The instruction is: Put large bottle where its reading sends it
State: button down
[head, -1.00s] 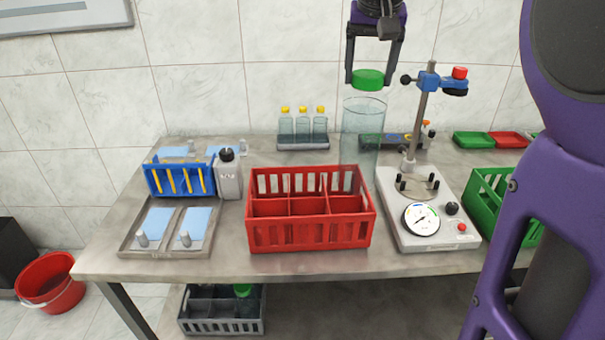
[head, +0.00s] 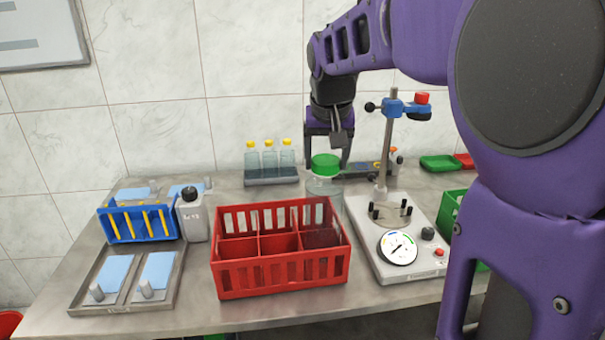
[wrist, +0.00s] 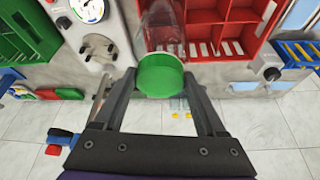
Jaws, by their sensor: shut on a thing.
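The large bottle (head: 324,188) is clear, upright, with a green cap (head: 326,166). My gripper (head: 327,154) is shut on the cap from above. In the wrist view the green cap (wrist: 160,76) sits between the two fingers, with the clear bottle body (wrist: 163,28) beyond it. The bottle is at the back right of the red crate (head: 282,275); I cannot tell whether its base is inside a compartment or behind the crate. The gauge dial (head: 398,248) on the test stand (head: 415,265) has coloured marks and a needle; its value is too small to read.
Yellow-capped bottles (head: 270,160) stand on a rack at the back. A green crate (head: 449,212) is right of the stand, partly hidden by my arm. A blue rack (head: 140,224), a grey bottle (head: 192,217) and a tray with blue pads (head: 75,300) are at left.

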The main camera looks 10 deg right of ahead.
aim_at(324, 211)
jog(key=shift+f+b, duration=0.5)
jog(key=shift+f, duration=1.95)
jog(key=shift+f, duration=0.15)
grip_release()
jog(key=shift+f, duration=0.1)
